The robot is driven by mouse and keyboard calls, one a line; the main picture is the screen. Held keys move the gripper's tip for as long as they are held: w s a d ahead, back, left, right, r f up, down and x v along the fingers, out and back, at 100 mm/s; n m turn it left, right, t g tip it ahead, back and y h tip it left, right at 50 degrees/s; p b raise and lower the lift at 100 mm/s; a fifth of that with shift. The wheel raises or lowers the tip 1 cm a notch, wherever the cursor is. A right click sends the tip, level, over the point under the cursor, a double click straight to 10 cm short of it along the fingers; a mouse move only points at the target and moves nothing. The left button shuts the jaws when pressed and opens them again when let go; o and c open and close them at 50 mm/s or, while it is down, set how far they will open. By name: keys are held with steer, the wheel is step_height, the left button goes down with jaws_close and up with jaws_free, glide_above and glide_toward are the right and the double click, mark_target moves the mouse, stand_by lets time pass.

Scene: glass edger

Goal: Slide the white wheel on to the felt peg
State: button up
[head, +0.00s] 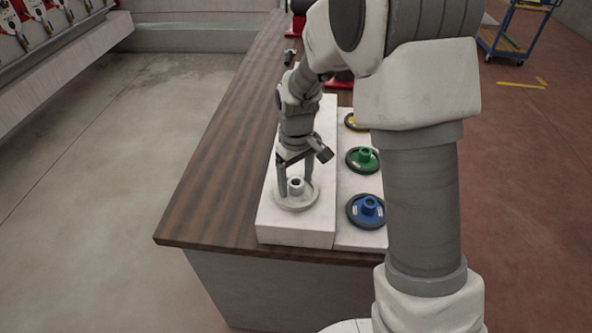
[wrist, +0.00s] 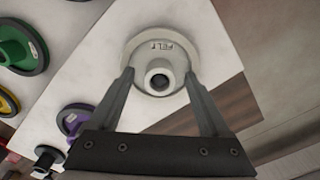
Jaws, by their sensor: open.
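The white wheel (head: 297,200) lies flat on the raised white block near the table's front end. Its upright hub has a dark round opening. In the wrist view the wheel (wrist: 148,47) shows raised letters reading FELT beside the hub. My gripper (head: 296,186) points down at the wheel, one finger on each side of the hub. In the wrist view my gripper (wrist: 159,74) is open, with a gap between each finger and the hub. I cannot make out a separate felt peg; whether one is inside the hub is hidden.
Beside the block, a lower white board holds a blue wheel (head: 367,209), a green wheel (head: 362,159) and a yellow wheel (head: 351,122). A purple wheel (wrist: 76,117) shows in the wrist view. The brown table top (head: 207,198) is clear left of the block.

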step_height(320, 180, up, 17)
steer(key=shift+r, duration=0.2)
stand_by(0.4)
steer(key=s+d+r+m+t, duration=0.1)
steer(key=s+d+m+t, duration=0.1)
steer(key=s, duration=0.8)
steer(key=s+d+r+m+t, duration=0.2)
steer(key=s+d, duration=0.5)
steer(key=s, duration=0.4)
steer(key=shift+s+d+r+m+t, duration=0.25)
steer(key=shift+m+t, duration=0.55)
steer(key=shift+m, duration=0.6)
steer(key=shift+a+r, duration=0.1)
stand_by(0.6)
